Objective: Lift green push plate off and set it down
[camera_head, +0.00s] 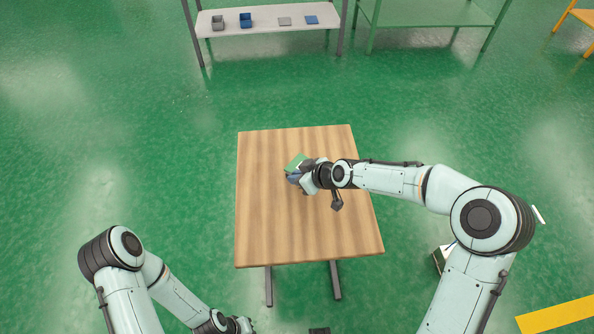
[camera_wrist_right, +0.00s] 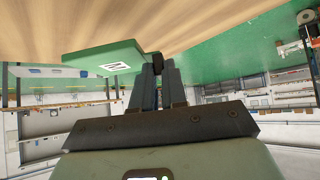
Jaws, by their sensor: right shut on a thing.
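The green push plate (camera_head: 296,161) shows in the head view over the wooden table, partly hidden by my right gripper (camera_head: 296,177). In the right wrist view the plate (camera_wrist_right: 105,58) is a flat green slab with a white label bearing a dark mark. A small black knob (camera_wrist_right: 157,62) is at the plate's edge, between the fingertips of my right gripper (camera_wrist_right: 157,70), which is shut on it. I cannot tell whether the plate touches the table. My left gripper (camera_head: 242,325) is low at the bottom edge of the head view, away from the plate; its fingers are unclear.
The wooden table (camera_head: 265,225) is otherwise bare, with free room left and front. Behind it, a white shelf (camera_head: 265,20) holds grey and blue bins and small flat pieces. A green table (camera_head: 430,12) stands at back right.

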